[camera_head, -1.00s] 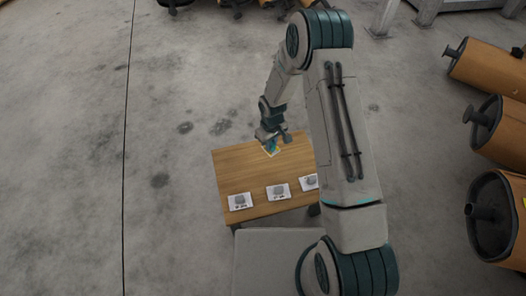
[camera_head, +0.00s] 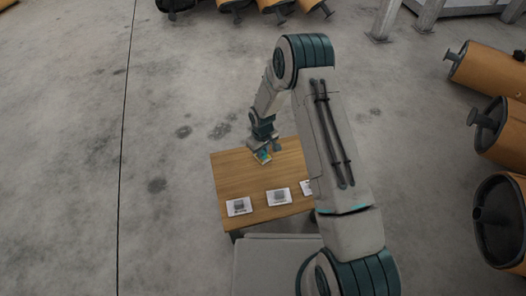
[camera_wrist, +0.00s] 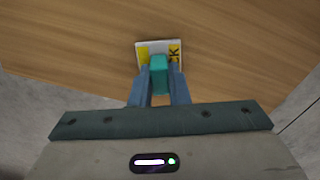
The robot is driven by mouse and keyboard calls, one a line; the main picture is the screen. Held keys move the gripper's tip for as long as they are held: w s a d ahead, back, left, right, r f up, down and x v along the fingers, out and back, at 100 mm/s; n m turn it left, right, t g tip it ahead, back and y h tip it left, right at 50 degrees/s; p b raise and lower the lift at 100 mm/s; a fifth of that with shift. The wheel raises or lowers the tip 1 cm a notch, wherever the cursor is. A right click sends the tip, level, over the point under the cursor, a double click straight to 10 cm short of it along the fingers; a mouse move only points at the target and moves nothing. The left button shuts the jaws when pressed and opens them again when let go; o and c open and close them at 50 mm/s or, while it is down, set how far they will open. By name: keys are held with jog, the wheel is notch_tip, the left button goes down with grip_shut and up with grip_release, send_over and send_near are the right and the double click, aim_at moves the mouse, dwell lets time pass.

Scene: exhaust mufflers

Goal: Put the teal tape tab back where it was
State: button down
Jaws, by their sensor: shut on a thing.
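The teal tape tab (camera_wrist: 159,70) is between the two fingertips of my gripper (camera_wrist: 159,80) in the wrist view. My gripper is shut on it. Just beyond the tab is a white and yellow card (camera_wrist: 144,52) with dark letters, partly hidden by the tab and fingers. The wrist view does not show clearly whether the tab touches the card.
White cards with grey pictures lie along the table's near edge: one at left (camera_head: 239,207), one in the middle (camera_head: 278,197), and one at right (camera_head: 306,187), partly hidden by my arm. The table's middle is bare. Orange mufflers (camera_head: 512,128) lie on the floor at right.

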jog(key=c, duration=1.4)
grip_release()
jog(key=s+d+r+m+p, duration=0.1)
jog(key=d+r+p, duration=0.2)
jog(key=r, duration=0.9)
jog(key=s+d+r+m+p, duration=0.1)
jog(key=s+d+r+p, duration=0.15)
jog(key=r, duration=0.95)
jog(key=s+d+r+m, duration=0.2)
jog(key=s+d+r, duration=0.1)
jog(key=s+r, duration=0.2)
jog(key=s+d+r+m, duration=0.1)
jog(key=s+d+r, duration=0.2)
jog(key=s+r, duration=0.3)
jog(key=s+d+r+m+t, duration=0.1)
jog(key=s+d+r, duration=0.3)
jog(key=s, duration=0.7)
notch_tip(320, 180, up, 2)
jog(key=shift+d+r+m, duration=0.1)
jog(key=shift+r+m, duration=0.15)
jog(key=shift+m, duration=0.55)
